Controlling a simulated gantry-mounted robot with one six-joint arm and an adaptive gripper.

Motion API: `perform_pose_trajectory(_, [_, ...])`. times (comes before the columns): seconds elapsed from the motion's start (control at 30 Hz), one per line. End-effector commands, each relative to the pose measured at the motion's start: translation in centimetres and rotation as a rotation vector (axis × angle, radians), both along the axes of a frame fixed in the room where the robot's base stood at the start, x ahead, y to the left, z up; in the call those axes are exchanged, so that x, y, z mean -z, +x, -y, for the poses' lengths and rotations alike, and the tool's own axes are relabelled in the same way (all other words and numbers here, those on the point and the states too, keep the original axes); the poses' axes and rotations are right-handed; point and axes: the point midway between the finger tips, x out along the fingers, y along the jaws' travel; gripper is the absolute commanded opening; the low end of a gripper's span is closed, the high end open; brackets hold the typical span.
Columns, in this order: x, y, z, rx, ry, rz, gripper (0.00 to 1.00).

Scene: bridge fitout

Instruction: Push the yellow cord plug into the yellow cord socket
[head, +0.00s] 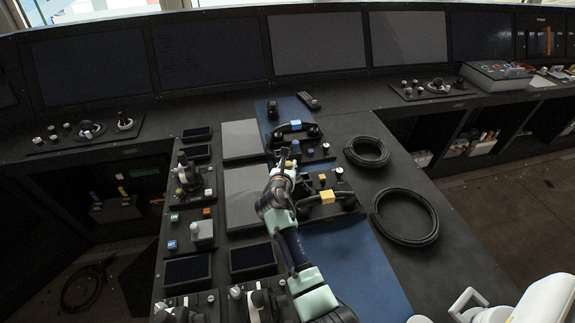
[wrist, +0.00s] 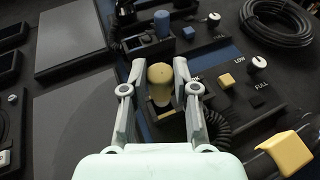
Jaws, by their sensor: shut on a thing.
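In the wrist view, the yellow cord plug (wrist: 160,84) is a rounded tan-yellow cylinder between the two fingers of my gripper (wrist: 160,72), which is shut on it. A dark, square-edged socket housing (wrist: 163,112) shows just below the plug. Whether the plug's lower end is inside it or above it I cannot tell. A black coiled cord (wrist: 217,128) runs to the right of the right finger. In the head view, my gripper (head: 284,166) is over the console beside the yellow-marked panel, and the plug is too small to make out.
A handset with a yellow block (head: 327,196) lies close on the right; the block also shows in the wrist view (wrist: 287,152). A yellow button (wrist: 226,80) and white knob (wrist: 257,64) are nearby. A blue plug (wrist: 162,22) stands beyond. Black cable coils (head: 405,216) lie right.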

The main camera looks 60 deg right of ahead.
Motion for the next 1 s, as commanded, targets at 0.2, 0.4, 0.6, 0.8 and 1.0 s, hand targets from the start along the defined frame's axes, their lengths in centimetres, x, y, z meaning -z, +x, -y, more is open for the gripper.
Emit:
perform_pose_trajectory(0.2, [0.0,0.0,0.0,0.000,0.001,0.001,0.00])
perform_pose_trajectory(0.4, [0.0,0.0,0.0,0.000,0.000,0.001,0.00])
perform_pose_trajectory(0.6, [0.2,0.0,0.0,0.000,0.000,0.000,0.00])
perform_pose_trajectory(0.8, [1.2,0.0,0.0,0.000,-0.001,-0.001,0.00])
perform_pose_trajectory(1.0, [2.2,0.0,0.0,0.000,0.000,0.000,0.00])
